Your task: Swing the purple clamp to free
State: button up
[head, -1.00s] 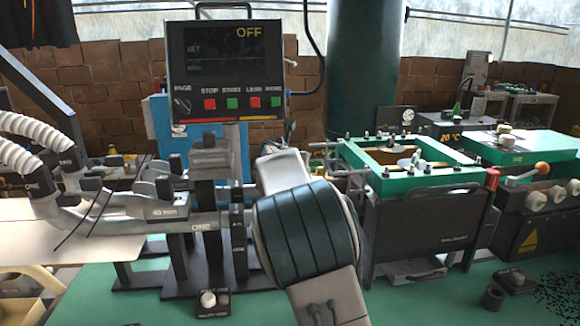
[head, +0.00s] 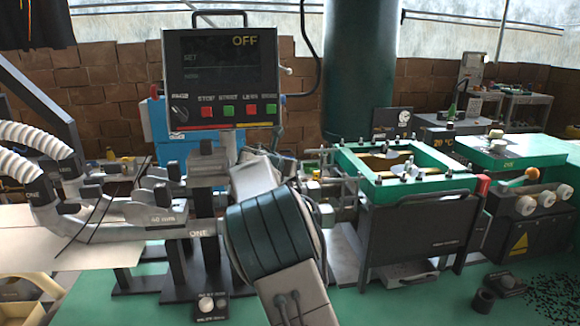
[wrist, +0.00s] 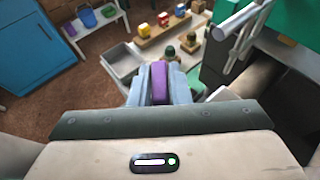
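The purple clamp (wrist: 158,82) shows in the wrist view as a rounded upright piece between the two pale fingers of my gripper (wrist: 158,90). The fingers press against it on both sides with no gap that I can see, so my gripper looks shut on it. The rest of the clamp and what it is fixed to are hidden. In the head view my forearm and wrist cover the gripper, and the purple clamp does not show there.
A control panel reading OFF (head: 222,78) stands behind my arm. A green frame (head: 345,160) on a dark machine stands to the right. The wrist view shows a grey tray (wrist: 121,62), a wooden board with coloured blocks (wrist: 150,42) and a blue cabinet (wrist: 35,45).

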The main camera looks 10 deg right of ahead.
jog(key=o, duration=0.3)
jog(key=shift+a, duration=0.1)
jog(key=shift+r, duration=0.25)
jog(key=r+p, duration=0.1)
jog(key=r, duration=0.3)
jog(key=shift+s+d+r+p, duration=0.1)
jog(key=shift+d+r+p, duration=0.1)
jog(key=shift+p, duration=0.2)
jog(key=s+d+r, duration=0.6)
jog(key=d, duration=0.3)
jog(key=shift+d+p, duration=0.3)
jog(key=shift+p, duration=0.05)
